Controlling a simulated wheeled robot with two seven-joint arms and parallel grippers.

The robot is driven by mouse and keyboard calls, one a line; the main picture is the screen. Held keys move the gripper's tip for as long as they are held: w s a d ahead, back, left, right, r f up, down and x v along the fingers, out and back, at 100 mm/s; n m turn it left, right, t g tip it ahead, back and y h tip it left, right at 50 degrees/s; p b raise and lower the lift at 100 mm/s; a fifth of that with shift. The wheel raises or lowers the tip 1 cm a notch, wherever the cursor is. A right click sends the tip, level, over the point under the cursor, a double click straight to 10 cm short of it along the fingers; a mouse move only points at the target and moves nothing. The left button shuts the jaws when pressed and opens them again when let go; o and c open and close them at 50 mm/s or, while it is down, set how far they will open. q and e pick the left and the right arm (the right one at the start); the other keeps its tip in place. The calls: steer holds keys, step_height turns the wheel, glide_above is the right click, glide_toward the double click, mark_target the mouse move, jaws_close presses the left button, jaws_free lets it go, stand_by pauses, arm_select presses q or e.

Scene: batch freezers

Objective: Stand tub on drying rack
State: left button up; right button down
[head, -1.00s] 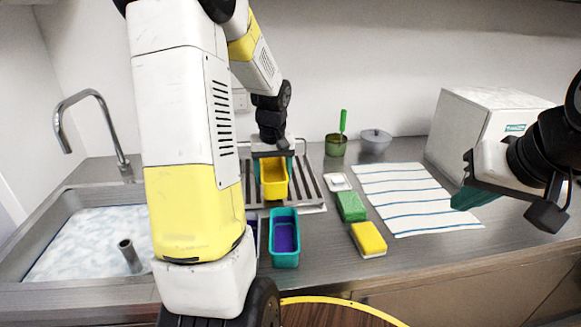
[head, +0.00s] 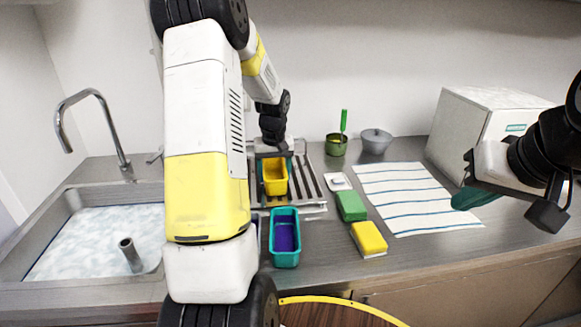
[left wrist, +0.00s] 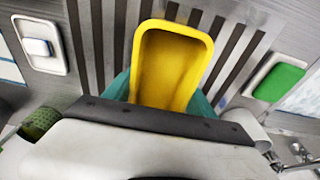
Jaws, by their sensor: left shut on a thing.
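A yellow tub (head: 274,188) is at the drying rack, in my left gripper (head: 274,155). In the left wrist view the yellow tub (left wrist: 170,70) sits between the teal fingers of my left gripper (left wrist: 160,90), with the rack's dark slats behind it. The metal drying rack (head: 308,185) lies on the counter beside the sink. I cannot tell whether the tub's base touches the rack. My right gripper (head: 468,195) hangs over the right part of the counter with nothing visible in it; its finger gap is unclear.
A teal tub (head: 285,252) with a purple inside stands in front of the rack. A green sponge (head: 351,206), a yellow sponge (head: 369,238) and a striped towel (head: 415,200) lie to the right. The sink (head: 95,240) is left. A green pot (head: 335,145) stands behind.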

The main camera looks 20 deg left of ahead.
arm_select(q)
steer(key=shift+f, duration=0.15)
steer(key=o, duration=1.4)
steer(key=s+d+r+m+t, duration=0.1)
steer(key=s+d+r, duration=0.15)
steer(key=r, duration=0.65)
steer(key=s+d+r, duration=0.2)
steer(key=s+r, duration=0.2)
steer(key=r, duration=0.4)
steer(key=s+d+r+m+t+h, duration=0.1)
steer(key=s+d, duration=0.4)
steer(key=s, duration=0.5)
steer(key=s+d+r+m+t+h, duration=0.2)
steer(key=s+d, duration=0.3)
steer(key=s, duration=0.5)
steer(key=shift+r+m+t, duration=0.15)
steer(key=shift+m+t, duration=0.15)
steer(key=shift+m, duration=0.6)
steer(key=shift+s, duration=0.1)
